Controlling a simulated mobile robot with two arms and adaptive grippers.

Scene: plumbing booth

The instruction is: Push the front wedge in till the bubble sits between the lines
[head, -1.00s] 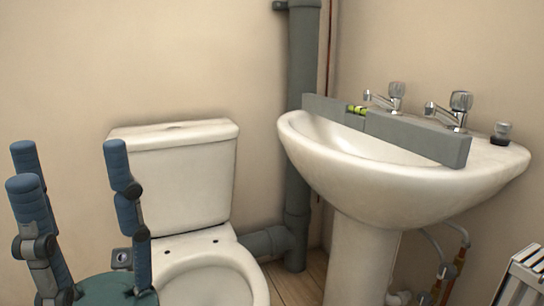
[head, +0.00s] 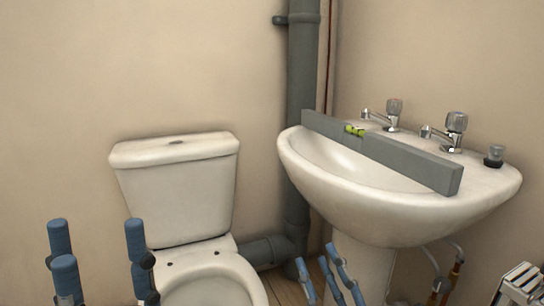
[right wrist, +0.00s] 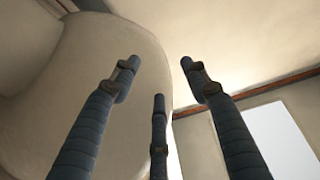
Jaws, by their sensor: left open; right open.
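A long grey spirit level (head: 412,163) lies across the top of the washbasin (head: 400,215). Its yellow-green vial (head: 355,130) shows near the middle, but the bubble and lines are too small to read. I see no wedge in either view. My left gripper (head: 97,240) is open and empty in front of the toilet, left of the basin. My right gripper (head: 325,265) is open and empty in front of the basin's pedestal, below the bowl. In the right wrist view its spread fingers (right wrist: 160,80) point toward a large pale curved surface, with nothing between them.
The toilet (head: 180,190) stands left of the basin, with a grey soil pipe (head: 303,70) between them. Two taps (head: 455,125) and a small dark-based object (head: 494,156) sit on the basin's back ledge. Supply pipes (head: 455,265) hang beneath. A white slatted object (head: 520,285) stands lower right.

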